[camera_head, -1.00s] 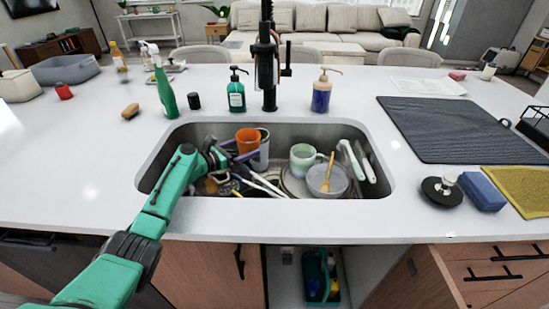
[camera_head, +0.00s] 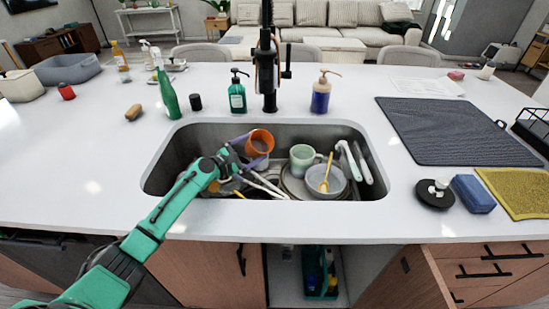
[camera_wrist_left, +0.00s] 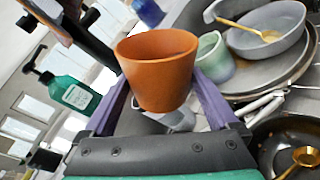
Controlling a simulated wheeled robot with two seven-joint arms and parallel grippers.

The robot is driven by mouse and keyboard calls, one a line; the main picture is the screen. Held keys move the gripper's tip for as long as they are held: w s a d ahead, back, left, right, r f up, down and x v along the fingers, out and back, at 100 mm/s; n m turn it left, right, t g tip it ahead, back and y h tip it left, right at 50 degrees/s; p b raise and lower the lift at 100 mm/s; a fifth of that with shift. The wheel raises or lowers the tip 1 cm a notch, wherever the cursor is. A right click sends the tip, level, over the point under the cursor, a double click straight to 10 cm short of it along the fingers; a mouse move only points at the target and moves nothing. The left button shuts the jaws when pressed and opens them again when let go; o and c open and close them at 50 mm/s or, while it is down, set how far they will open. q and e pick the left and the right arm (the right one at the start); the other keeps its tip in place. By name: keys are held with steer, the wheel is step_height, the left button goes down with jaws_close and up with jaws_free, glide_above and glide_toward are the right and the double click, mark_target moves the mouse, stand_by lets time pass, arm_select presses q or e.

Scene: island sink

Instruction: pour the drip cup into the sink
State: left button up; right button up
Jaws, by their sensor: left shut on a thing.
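The orange cup (camera_head: 260,139), which I take as the drip cup, is between the purple fingers of my left gripper (camera_head: 252,151) at the sink's back left. My left gripper is shut on it, and the cup leans, its mouth partly facing the head camera. In the left wrist view the orange cup (camera_wrist_left: 155,75) sits between both fingers (camera_wrist_left: 158,92); its inside bottom is hidden there. The grey steel sink (camera_head: 337,131) lies below and around the cup. My right gripper is not in view.
In the sink are a pale green mug (camera_head: 302,158), a grey bowl (camera_head: 316,181) with a yellow spoon, and white-handled utensils (camera_head: 349,160). The black faucet (camera_head: 268,70) stands behind. A green bottle (camera_head: 168,95) and teal soap dispenser (camera_head: 237,95) stand on the counter.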

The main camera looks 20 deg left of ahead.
mark_target(250, 143)
arm_select(q)
steer(key=shift+s+r+m, duration=0.1)
steer(key=shift+r+m, duration=0.3)
steer(key=shift+m, duration=0.1)
steer(key=shift+d+r+m+t, duration=0.1)
steer(key=shift+r+m+t, duration=0.2)
steer(key=shift+r+m, duration=0.45)
steer(key=shift+s+d+r+m+t, duration=0.15)
steer(key=shift+r+m, duration=0.15)
steer(key=shift+m, duration=0.5)
steer(key=shift+w+r+m+t, duration=0.15)
steer(key=shift+r+m, duration=0.1)
steer(key=shift+m, duration=0.5)
stand_by(0.7)
steer(key=shift+s+r+p, duration=0.15)
steer(key=shift+p, duration=0.2)
steer(key=shift+s+d+r+m+p, duration=0.15)
steer(key=shift+d+m+p, duration=0.2)
steer(key=shift+m+p, duration=0.1)
steer(key=shift+s+d+r+m+p, duration=0.15)
steer(key=shift+d+m+p, duration=0.15)
steer(key=shift+m+p, duration=0.15)
steer(key=shift+r, duration=0.1)
steer(key=shift+s+d+m, duration=0.1)
steer(key=shift+m, duration=0.2)
